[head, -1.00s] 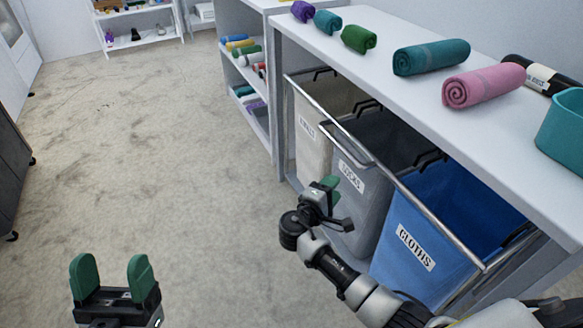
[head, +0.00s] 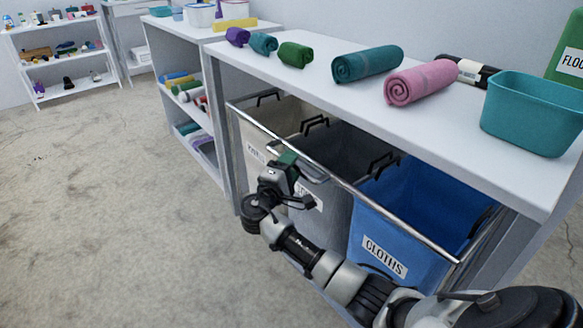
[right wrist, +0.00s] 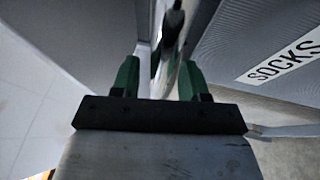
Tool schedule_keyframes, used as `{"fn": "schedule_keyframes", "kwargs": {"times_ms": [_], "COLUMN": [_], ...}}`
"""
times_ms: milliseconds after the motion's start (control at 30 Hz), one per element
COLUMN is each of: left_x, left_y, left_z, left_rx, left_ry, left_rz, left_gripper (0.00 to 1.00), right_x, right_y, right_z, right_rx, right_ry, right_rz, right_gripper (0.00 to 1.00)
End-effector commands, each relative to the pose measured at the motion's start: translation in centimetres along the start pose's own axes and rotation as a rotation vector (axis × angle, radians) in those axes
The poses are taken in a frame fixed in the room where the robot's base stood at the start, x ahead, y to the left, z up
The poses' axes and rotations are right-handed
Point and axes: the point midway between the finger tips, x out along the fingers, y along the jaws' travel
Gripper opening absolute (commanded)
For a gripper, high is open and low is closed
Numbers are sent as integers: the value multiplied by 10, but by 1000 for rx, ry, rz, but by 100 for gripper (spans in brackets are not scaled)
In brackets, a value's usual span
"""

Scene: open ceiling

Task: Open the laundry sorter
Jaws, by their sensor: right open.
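The laundry sorter is a pull-out unit under the white shelf, with a metal front rail (head: 405,223) and a short bar handle (head: 317,177). It holds a beige bag (head: 262,122), a dark grey bag labelled SOCKS (head: 333,226) and a blue bag labelled CLOTHS (head: 405,238). My right gripper (head: 287,162) is at the handle in front of the grey bag. In the right wrist view, its green fingers (right wrist: 158,80) are apart, with a shiny metal bar (right wrist: 176,50) between them. Contact cannot be told. My left gripper is out of view.
Rolled towels, such as the pink one (head: 420,82), and a teal bin (head: 532,112) stand on the white shelf top (head: 440,120). A shelf unit (head: 196,107) adjoins at the left. The floor (head: 100,210) at left is clear.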

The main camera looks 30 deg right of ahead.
Motion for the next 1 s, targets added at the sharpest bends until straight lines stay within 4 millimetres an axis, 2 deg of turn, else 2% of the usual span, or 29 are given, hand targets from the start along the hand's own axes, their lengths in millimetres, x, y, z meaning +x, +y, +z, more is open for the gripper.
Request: {"fn": "schedule_keyframes", "kwargs": {"times_ms": [333,600,633,1000], "left_x": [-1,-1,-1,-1], "left_y": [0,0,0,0], "left_z": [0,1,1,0], "left_rx": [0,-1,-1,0], "left_ry": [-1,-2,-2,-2], "left_rz": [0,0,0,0], "left_gripper": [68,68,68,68], "right_x": [5,5,4,4], "right_y": [1,0,0,0], "right_z": [0,0,0,0], "right_rx": [1,1,1,1], "right_ry": [0,0,0,1], "right_rz": [0,0,0,-1], "right_gripper": [44,3,0,0]}}
